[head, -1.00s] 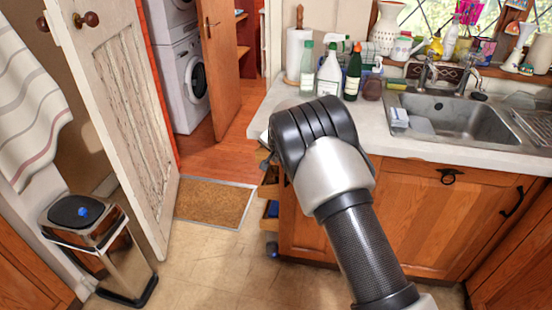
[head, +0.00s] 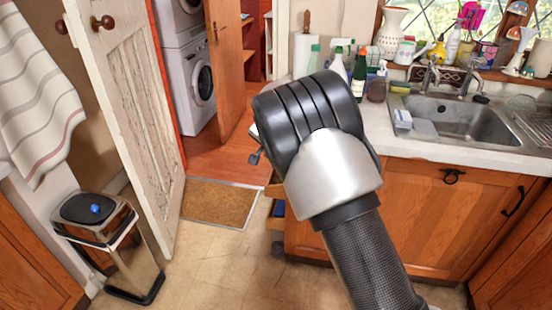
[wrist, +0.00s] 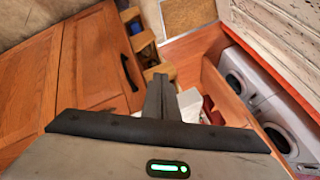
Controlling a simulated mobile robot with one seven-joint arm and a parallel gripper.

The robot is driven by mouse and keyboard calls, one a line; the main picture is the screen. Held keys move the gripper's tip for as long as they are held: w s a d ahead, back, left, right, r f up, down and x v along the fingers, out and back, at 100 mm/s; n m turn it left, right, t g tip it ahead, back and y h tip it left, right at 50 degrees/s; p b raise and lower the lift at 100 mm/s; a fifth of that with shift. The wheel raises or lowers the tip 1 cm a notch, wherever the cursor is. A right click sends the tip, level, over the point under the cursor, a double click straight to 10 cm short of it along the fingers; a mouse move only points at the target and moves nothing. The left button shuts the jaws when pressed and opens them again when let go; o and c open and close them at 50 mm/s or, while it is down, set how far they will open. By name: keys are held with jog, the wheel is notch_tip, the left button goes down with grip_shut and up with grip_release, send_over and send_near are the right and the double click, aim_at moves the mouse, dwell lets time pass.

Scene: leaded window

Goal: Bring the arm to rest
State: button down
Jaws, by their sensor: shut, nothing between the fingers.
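My arm (head: 345,200) reaches up through the middle of the head view, bent at a large black joint in front of the counter. My gripper shows in the wrist view (wrist: 158,98) with its dark fingers together and nothing between them. In the head view the fingers are mostly hidden behind the arm. It appears to be clear of the counter and the cabinets, though its exact distance cannot be told.
The counter (head: 455,150) with a sink (head: 460,118) and several bottles lies behind and right of my arm. An open white door (head: 125,120), a bin (head: 110,240) and a doormat (head: 222,203) are at left. The tiled floor (head: 215,275) between is clear.

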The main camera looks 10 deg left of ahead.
jog(key=s+d+r+n, duration=0.1)
jog(key=s+d+r, duration=0.5)
jog(key=d+r, duration=0.35)
jog(key=s+d+r, duration=0.6)
jog(key=d+r, duration=0.3)
jog(key=d, duration=0.2)
jog(key=s+d+r+n+h, duration=0.1)
jog(key=s+d, duration=0.4)
jog(key=s, duration=0.4)
jog(key=s+d+n+g+h, duration=0.15)
jog(key=s+d, duration=0.35)
jog(key=s, duration=0.5)
jog(key=s+d+r+n, duration=0.1)
jog(key=s+d+n, duration=0.1)
jog(key=s+d, duration=0.5)
notch_tip(320, 180, up, 15)
jog(key=s+a+p, duration=0.1)
jog(key=s+p, duration=0.1)
jog(key=p, duration=1.3)
jog(key=shift+a+p, duration=0.3)
jog(key=shift+a, duration=0.1)
jog(key=shift+m, duration=0.25)
